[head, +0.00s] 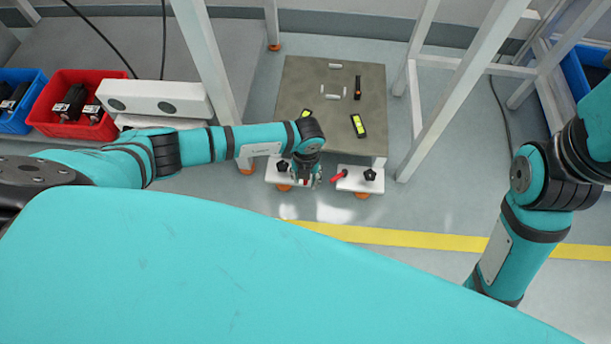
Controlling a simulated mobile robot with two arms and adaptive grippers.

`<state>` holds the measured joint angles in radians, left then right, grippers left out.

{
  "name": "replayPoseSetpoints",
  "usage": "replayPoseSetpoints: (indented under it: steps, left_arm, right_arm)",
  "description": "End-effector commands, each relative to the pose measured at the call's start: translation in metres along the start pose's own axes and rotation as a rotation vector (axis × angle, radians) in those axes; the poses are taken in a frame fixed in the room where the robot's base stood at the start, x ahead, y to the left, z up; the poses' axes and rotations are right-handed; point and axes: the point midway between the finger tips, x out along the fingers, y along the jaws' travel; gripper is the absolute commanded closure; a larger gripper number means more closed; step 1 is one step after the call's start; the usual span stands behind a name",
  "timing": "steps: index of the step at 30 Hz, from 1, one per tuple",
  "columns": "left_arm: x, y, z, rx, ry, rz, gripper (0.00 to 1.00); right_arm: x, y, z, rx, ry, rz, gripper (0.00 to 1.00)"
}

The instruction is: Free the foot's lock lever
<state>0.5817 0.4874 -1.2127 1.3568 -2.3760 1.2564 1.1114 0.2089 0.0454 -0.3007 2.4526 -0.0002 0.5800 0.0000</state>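Two white feet stand at the front edge of a grey-brown plate (312,90). The left foot (272,174) carries a black star knob (283,166). The right foot (352,184) carries a black knob (370,174) and a red lever (338,177) at its left end. My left gripper (307,180) points down over the right end of the left foot, left of the red lever. A small red bit shows by its fingertips; the gripper hides the rest there. Its fingers are too small to judge. My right arm leaves the picture at the bottom, its gripper out of view.
Yellow-and-black items (358,126) and a dark stick (357,87) lie on the plate. White frame posts (213,62) rise on both sides. A red bin (70,100) and blue bin (17,100) stand at left. Floor in front, with a yellow line (400,238), is clear.

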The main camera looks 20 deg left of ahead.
Motion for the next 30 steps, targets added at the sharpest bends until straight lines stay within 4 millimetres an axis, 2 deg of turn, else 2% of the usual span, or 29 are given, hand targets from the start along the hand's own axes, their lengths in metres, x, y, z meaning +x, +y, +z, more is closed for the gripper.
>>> replayPoseSetpoints:
  steps: [5,8,21,25,30]
  left_arm:
    - [-0.002,0.0,0.0,0.0,0.0,-0.001,0.65]
    - [-0.01,-0.001,0.001,0.0,-0.001,-0.002,0.65]
    - [-0.096,0.0,0.001,0.001,-0.002,-0.002,0.65]
    - [-0.112,0.0,0.001,0.0,-0.002,-0.001,0.65]
    - [-0.12,0.0,0.0,0.0,0.0,0.0,0.65]
  right_arm:
    - [0.002,0.0,-0.001,-0.002,0.005,-0.005,0.6]
    - [0.001,0.0,-0.001,-0.002,0.004,-0.004,0.6]
    - [0.001,0.0,-0.001,-0.001,0.002,-0.002,0.6]
    - [0.001,0.0,-0.001,-0.001,0.002,-0.002,0.6]
    - [0.001,0.0,-0.001,-0.001,0.002,-0.002,0.6]
